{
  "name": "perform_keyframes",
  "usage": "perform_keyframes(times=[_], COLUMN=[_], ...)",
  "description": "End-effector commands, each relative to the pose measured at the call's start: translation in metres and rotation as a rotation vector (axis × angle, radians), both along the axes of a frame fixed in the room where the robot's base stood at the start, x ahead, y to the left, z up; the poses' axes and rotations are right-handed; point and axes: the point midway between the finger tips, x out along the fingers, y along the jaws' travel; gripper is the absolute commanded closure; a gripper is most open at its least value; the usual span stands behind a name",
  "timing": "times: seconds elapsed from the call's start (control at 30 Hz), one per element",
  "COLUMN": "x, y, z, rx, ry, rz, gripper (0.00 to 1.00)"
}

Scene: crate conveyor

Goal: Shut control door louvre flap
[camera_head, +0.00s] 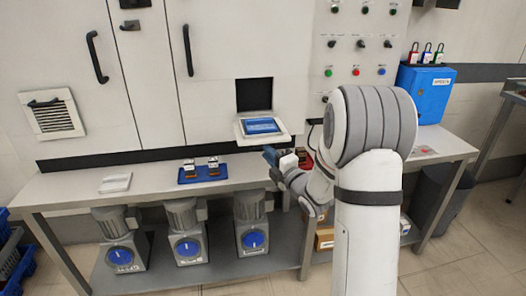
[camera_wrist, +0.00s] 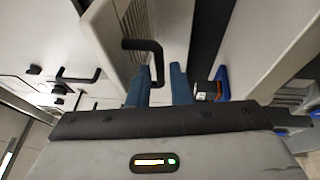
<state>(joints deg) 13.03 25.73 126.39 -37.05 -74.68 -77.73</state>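The louvre flap (camera_head: 55,116) is a pale slatted panel with a black handle (camera_head: 44,102) along its top, low on the left cabinet door. My gripper (camera_head: 270,155) is over the bench, well to the right of the flap in the head view. Its two blue fingers (camera_wrist: 160,68) are apart, with nothing between them.
A square opening (camera_head: 254,94) has a tilted panel with a blue screen (camera_head: 262,126) below it. On the bench (camera_head: 75,196) are a blue tray (camera_head: 218,175) with two small items and a white piece (camera_head: 115,183). A blue box (camera_head: 428,98) stands right. Tall black door handles (camera_head: 97,57) stick out.

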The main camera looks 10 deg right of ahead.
Motion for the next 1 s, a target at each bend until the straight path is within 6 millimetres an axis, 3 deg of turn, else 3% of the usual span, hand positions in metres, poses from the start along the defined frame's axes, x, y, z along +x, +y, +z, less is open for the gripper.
perform_keyframes(times=[0.1,0.3,0.57,0.77,1.0], x=[0.016,0.028,0.029,0.029,0.029], y=[0.008,0.012,0.013,0.013,0.013], z=[0.002,0.004,0.004,0.004,0.004], rx=[0.001,0.002,0.002,0.002,0.001], ry=[0.0,0.001,0.001,0.001,0.002], rz=[0.002,0.0,0.0,0.0,0.001], gripper=[0.82,0.82,0.83,0.99,1.0])
